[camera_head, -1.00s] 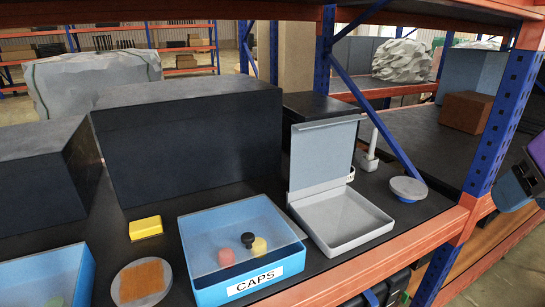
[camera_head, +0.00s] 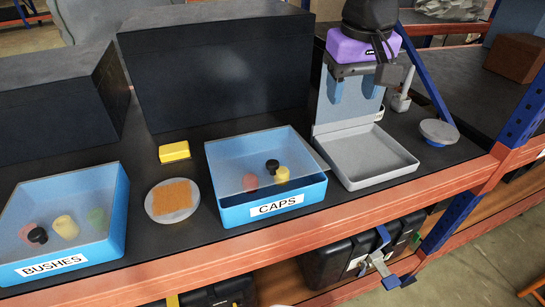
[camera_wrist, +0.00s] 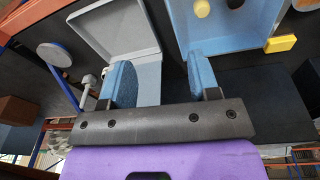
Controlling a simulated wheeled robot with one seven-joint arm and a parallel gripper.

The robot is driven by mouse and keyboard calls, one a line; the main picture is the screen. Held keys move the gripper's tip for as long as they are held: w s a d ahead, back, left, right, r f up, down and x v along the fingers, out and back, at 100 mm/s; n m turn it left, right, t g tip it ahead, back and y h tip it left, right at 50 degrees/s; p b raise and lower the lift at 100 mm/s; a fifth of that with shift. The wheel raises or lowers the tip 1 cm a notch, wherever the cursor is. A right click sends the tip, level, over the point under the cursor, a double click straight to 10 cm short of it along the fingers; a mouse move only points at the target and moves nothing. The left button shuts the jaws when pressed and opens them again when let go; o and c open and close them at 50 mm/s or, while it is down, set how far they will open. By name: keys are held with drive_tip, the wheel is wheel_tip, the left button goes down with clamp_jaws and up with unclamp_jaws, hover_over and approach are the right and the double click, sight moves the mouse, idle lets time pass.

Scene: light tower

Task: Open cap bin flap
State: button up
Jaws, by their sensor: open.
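The blue cap bin (camera_head: 290,207), labelled CAPS, stands on the black shelf near its front edge. Its clear flap (camera_head: 232,160) lies over the top, with red, black and yellow caps showing beneath. In the wrist view the bin (camera_wrist: 262,38) is at the upper right. My gripper (camera_head: 354,95) is open and empty, its two blue fingers pointing down. It is up and to the right of the bin, in front of the grey box's raised lid in the head view. In the wrist view the fingers (camera_wrist: 163,78) are apart, and neither is seen touching the flap.
The open grey box (camera_head: 368,160) stands right of the bin. A blue BUSHES bin (camera_head: 112,235), a round dish with an orange pad (camera_head: 173,199) and a yellow block (camera_head: 174,152) are to the left. A large dark box (camera_head: 220,65) stands behind.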

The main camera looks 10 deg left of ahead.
drive_tip(key=n+g, duration=0.2)
approach(272, 162)
wheel_tip(272, 162, down, 9)
drive_tip(key=shift+s+r, duration=0.1)
drive_tip(key=shift+s, duration=0.05)
drive_tip(key=shift+c, duration=0.5)
clamp_jaws()
